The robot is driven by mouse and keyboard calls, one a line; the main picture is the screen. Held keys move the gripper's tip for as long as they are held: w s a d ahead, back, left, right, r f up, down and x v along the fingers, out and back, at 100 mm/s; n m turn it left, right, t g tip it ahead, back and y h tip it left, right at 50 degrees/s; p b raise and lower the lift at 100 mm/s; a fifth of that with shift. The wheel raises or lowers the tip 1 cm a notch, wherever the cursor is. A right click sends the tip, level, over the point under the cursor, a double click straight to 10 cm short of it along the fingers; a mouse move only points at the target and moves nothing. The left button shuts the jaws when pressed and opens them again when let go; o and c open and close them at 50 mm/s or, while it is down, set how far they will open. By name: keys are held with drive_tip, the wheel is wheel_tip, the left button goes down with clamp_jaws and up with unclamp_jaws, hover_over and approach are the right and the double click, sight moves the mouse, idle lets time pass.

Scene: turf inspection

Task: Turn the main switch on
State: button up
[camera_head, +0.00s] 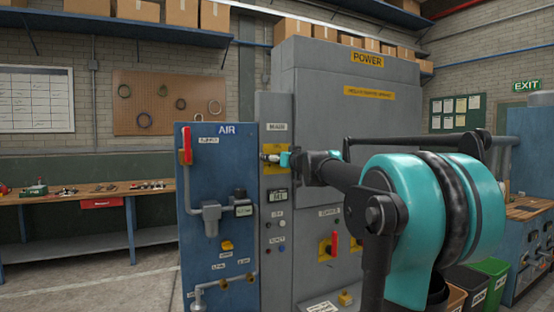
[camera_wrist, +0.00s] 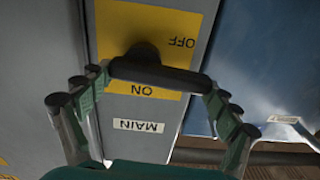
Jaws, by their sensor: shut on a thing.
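The main switch has a black bar handle (camera_wrist: 160,75) on a yellow plate (camera_wrist: 118,25) marked OFF and ON, with a MAIN label below it in the wrist view. The lettering there appears upside down. The bar lies almost level across that picture, with ON just below it and OFF to the upper right. My gripper (camera_wrist: 156,86) has one finger at each end of the bar and is shut on it. In the head view the yellow plate (camera_head: 283,166) is on the narrow grey column, and my gripper (camera_head: 284,159) reaches it from the right, partly hiding the handle.
A blue AIR panel (camera_head: 216,255) with a red lever (camera_head: 187,143) and pipes stands left of the switch. The grey POWER cabinet (camera_head: 305,85) stands behind my arm, with a red handle (camera_head: 334,244) lower down. A workbench (camera_head: 90,197) is at far left.

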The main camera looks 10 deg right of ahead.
drive_tip(key=m, duration=0.4)
drive_tip(key=shift+w+d+r, duration=0.1)
drive_tip(key=shift+d+r, duration=0.15)
drive_tip(key=shift+r, duration=0.1)
drive_tip(key=m, duration=0.4)
drive_tip(key=shift+w+d+r+m, duration=0.15)
drive_tip(key=shift+d+r+m, duration=0.15)
drive_tip(key=shift+d, duration=0.1)
drive_tip(key=m, duration=0.2)
drive_tip(key=d+m, duration=0.1)
drive_tip(key=m, duration=0.1)
drive_tip(key=shift+w+m, duration=0.15)
drive_tip(key=shift+m, duration=0.15)
drive_tip(key=shift+w+d+f+m, duration=0.1)
drive_tip(key=shift+d+m, duration=0.1)
drive_tip(key=shift+m, duration=0.8)
drive_tip(key=shift+d+m, duration=0.15)
drive_tip(key=shift+m, duration=0.85)
drive_tip(key=o, duration=1.4)
drive_tip(key=shift+o, duration=0.2)
